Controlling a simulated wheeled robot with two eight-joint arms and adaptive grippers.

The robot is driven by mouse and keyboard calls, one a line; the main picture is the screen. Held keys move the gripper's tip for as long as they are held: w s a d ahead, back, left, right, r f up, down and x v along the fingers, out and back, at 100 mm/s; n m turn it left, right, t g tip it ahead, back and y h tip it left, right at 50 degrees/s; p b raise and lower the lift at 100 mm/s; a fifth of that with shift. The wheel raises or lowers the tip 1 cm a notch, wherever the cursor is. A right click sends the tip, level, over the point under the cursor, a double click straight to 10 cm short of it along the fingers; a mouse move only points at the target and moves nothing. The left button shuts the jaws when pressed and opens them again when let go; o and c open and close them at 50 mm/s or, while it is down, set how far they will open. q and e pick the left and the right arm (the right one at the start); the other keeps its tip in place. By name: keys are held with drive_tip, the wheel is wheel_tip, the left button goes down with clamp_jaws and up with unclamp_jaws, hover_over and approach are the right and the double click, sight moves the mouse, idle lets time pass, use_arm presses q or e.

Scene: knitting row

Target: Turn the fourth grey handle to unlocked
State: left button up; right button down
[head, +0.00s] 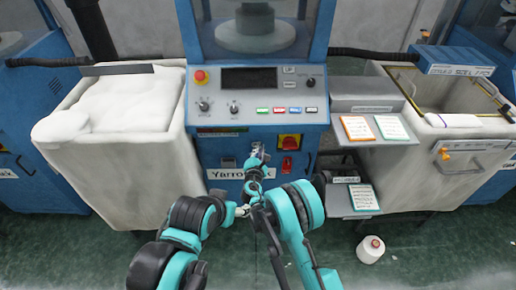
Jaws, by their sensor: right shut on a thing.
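My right gripper (255,152) is at the front of the blue machine (215,147), just under the control panel. It is shut on what looks like a small grey handle, mostly hidden by the fingers. Which handle of a row it is, and which way it is turned, I cannot tell. My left gripper (243,211) is lower, beside my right forearm and apart from the machine. It is small and partly covered, so its fingers cannot be made out.
Right of my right gripper are a red and yellow switch (290,141) and a red lock-like part (287,165). A bin of white material (115,100) stands left, an open bin (440,95) right. A white cone (370,249) is on the green floor.

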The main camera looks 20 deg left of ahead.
drive_tip(key=m, duration=0.3)
drive_tip(key=f+m+y, duration=0.1)
drive_tip(key=shift+w+d+m+g, duration=0.15)
drive_tip(key=shift+d+m+g, duration=0.15)
drive_tip(key=shift+d+g, duration=0.1)
drive_tip(key=shift+f+m+y, duration=0.2)
drive_tip(key=shift+m+y, duration=0.1)
drive_tip(key=shift+m, duration=0.45)
drive_tip(key=shift+f+m+y, duration=0.15)
drive_tip(key=shift+m+y, duration=0.15)
drive_tip(key=shift+m, duration=0.45)
drive_tip(key=c, duration=1.6)
unclamp_jaws()
drive_tip(key=shift+f, duration=0.1)
drive_tip(key=v, duration=0.7)
drive_tip(key=shift+s, duration=0.25)
